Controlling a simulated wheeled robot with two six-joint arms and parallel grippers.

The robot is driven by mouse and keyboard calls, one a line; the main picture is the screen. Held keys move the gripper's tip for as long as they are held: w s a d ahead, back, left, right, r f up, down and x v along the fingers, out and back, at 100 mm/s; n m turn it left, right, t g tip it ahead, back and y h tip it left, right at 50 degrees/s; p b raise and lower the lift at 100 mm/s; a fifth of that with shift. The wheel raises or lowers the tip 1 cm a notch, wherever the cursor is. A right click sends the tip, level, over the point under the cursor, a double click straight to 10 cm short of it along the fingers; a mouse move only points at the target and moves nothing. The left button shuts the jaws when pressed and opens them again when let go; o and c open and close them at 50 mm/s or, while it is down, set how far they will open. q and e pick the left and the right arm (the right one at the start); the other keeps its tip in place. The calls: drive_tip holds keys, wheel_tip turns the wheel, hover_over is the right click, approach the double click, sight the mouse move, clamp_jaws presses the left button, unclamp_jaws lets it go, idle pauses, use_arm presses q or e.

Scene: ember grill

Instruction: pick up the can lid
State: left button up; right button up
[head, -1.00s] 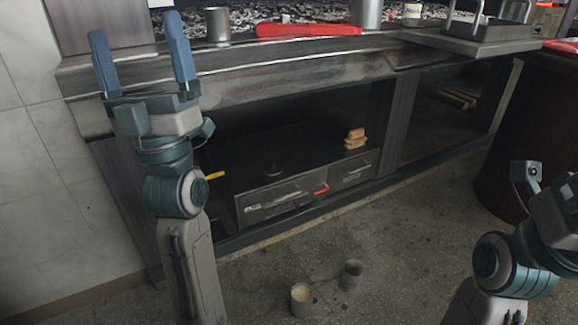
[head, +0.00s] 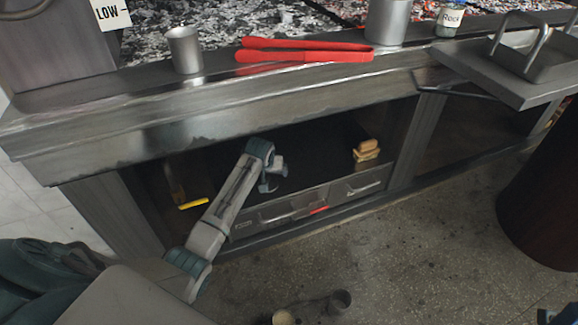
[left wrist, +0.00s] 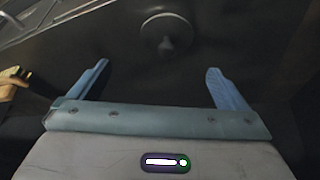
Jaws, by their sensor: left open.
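The can lid (left wrist: 167,37) is a dark round disc with a small knob, lying on the dark surface at the top of the left wrist view. In the head view I cannot make it out; my left arm covers that area. My left gripper (left wrist: 157,67) is open and empty. Its two blue fingers point toward the lid, which lies beyond the tips, roughly between them and a little right of centre. In the head view the left gripper (head: 275,172) is inside the open shelf under the counter, its fingers not clear. My right gripper is not in view.
The counter edge (head: 230,105) overhangs the shelf. Drawers (head: 290,209) front the shelf.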

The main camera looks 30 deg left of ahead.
sight(267, 178)
use_arm(q)
drive_tip(key=shift+a+f+g, duration=0.35)
drive_tip(key=shift+f+g, duration=0.05)
drive_tip(key=shift+f, duration=0.4)
drive_tip(key=b+x, duration=0.2)
drive_tip(key=x, duration=0.1)
drive_tip(key=b+x, duration=0.1)
drive_tip(key=x, duration=0.2)
drive_tip(key=shift+w+a+f+b, duration=0.15)
drive_tip(key=shift+w+f+b, duration=0.05)
drive_tip(key=shift+w+b, duration=0.2)
drive_tip(key=shift+r, duration=0.1)
drive_tip(key=c, duration=1.1)
